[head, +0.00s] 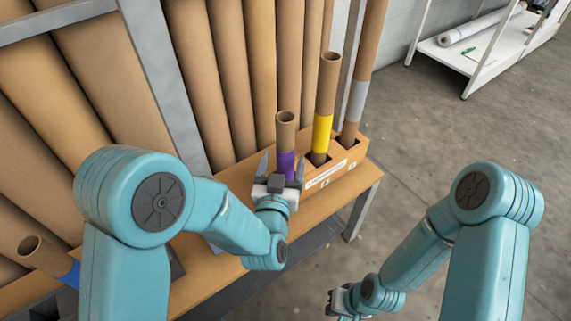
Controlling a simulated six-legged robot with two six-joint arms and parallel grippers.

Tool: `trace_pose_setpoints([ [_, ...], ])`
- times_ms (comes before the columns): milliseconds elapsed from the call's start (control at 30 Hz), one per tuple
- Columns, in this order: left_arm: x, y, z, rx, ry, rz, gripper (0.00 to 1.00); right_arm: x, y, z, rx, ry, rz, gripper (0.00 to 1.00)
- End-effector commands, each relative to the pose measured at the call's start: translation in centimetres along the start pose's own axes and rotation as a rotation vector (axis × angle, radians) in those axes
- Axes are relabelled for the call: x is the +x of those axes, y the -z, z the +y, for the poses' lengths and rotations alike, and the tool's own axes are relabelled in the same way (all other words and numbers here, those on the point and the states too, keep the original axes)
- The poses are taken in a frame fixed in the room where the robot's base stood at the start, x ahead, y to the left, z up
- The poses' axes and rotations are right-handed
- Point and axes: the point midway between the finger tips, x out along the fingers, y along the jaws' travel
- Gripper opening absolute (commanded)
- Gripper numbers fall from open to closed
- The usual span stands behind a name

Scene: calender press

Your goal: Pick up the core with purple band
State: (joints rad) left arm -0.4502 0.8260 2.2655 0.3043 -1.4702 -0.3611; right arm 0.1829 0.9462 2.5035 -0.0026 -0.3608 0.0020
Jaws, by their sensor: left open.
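The core with the purple band (286,132) is a short brown tube standing upright at the left end of a wooden holder. Its purple band is partly hidden behind my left gripper. My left gripper (281,168) is open, with one finger to each side of the purple band in the picture. I cannot tell whether the fingers touch it. My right gripper (338,299) hangs low over the floor, away from the holder; its jaws are too small to read.
A yellow-banded core (323,125) and a grey-banded core (352,111) stand close to the right in the holder (343,169). A blue-banded core (45,257) leans at lower left. Large brown rolls (185,85) stand behind. Open floor (420,125) lies to the right.

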Motion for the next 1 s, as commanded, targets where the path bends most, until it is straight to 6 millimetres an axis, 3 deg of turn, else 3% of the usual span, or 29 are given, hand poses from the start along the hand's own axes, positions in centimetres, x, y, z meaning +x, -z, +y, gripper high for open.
trace_pose_setpoints([
  [333, 4.7, 0.0, 0.1, -0.001, 0.001, 0.001, 0.74, 0.8, 0.2, 0.5, 0.006, -0.001, 0.006, 0.00],
  [633, 5.4, 0.1, 0.1, 0.000, -0.001, -0.001, 0.74, 0.8, 0.3, 0.5, 0.007, -0.001, 0.007, 0.00],
  [667, 5.4, 0.1, 0.1, 0.000, -0.001, -0.001, 0.71, 0.8, 0.3, 0.5, 0.007, -0.001, 0.007, 0.00],
  [833, 5.3, 0.1, 0.1, 0.000, -0.001, -0.001, 0.17, 0.8, 0.3, 0.5, 0.007, -0.001, 0.007, 0.00],
  [1000, 5.3, 0.1, 0.1, 0.000, -0.001, 0.000, 0.17, 0.8, 0.3, 0.5, 0.006, -0.001, 0.007, 0.00],
])
